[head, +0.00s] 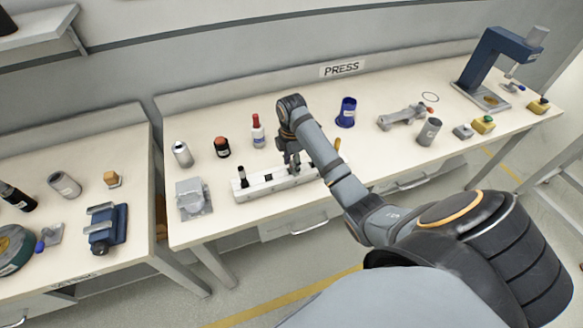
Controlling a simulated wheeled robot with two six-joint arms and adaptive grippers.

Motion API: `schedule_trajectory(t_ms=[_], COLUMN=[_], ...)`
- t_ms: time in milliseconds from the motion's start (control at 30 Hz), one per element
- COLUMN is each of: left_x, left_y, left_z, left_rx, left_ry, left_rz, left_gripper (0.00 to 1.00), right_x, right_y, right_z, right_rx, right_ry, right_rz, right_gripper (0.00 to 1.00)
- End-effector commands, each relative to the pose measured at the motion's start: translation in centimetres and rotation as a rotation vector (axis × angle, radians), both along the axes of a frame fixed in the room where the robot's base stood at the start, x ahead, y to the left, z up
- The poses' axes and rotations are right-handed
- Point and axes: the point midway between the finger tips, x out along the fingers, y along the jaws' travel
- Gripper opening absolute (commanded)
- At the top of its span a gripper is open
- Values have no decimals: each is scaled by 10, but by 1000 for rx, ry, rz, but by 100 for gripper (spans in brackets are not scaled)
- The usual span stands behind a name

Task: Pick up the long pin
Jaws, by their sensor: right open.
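A long white block (268,186) with dark holes lies along the front of the press bench. A dark upright pin (242,175) stands at its left end; I cannot tell whether it is the long pin. My right gripper (293,168) points down over the middle-right part of the block, its jaws open. It is to the right of the dark pin and apart from it. The gripper and forearm hide part of the block's right end, and I cannot tell whether a pin is between the fingers. My left gripper is not in view.
Behind the block stand a silver can (182,154), a black jar with a red top (222,148) and a red-capped bottle (258,134). A blue cup (347,112) stands to the right. A blue press (487,62) stands far right.

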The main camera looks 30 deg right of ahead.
Motion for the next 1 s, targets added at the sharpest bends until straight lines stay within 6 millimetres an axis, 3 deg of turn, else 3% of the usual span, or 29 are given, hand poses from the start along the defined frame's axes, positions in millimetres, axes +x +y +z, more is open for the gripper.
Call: schedule_trajectory(t_ms=[167,467,833,1000], left_x=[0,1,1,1], left_y=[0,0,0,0], left_z=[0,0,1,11], left_rx=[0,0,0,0], left_ry=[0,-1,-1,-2], left_rz=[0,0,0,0], left_gripper=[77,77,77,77], right_x=[0,0,0,1], right_y=[0,0,0,-1], right_z=[0,0,1,11], right_rx=[0,0,0,0], right_ry=[0,0,-1,-1], right_rz=[0,0,0,-2], right_gripper=[40,0,0,0])
